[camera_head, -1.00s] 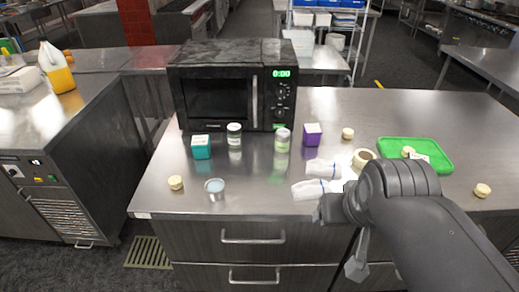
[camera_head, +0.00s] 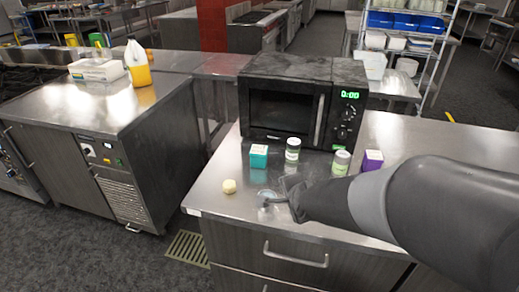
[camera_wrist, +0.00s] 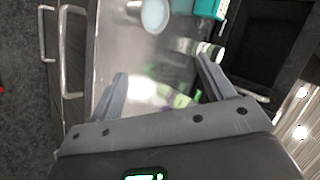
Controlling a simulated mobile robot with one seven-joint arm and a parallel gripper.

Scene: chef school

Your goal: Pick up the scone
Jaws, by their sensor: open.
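A small pale-yellow scone (camera_head: 229,186) sits on the steel counter near its front left corner. My gripper (camera_head: 282,192) is to the right of it in the head view, beside a small metal cup (camera_head: 264,197) that it partly covers. In the wrist view my gripper (camera_wrist: 161,66) is open, with two grey fingers spread and nothing between their tips. The cup (camera_wrist: 154,15) shows beyond the fingers there. I cannot make out the scone clearly in the wrist view, which is blurred.
My arm hides the counter's right side. The counter's front edge is close to the scone.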

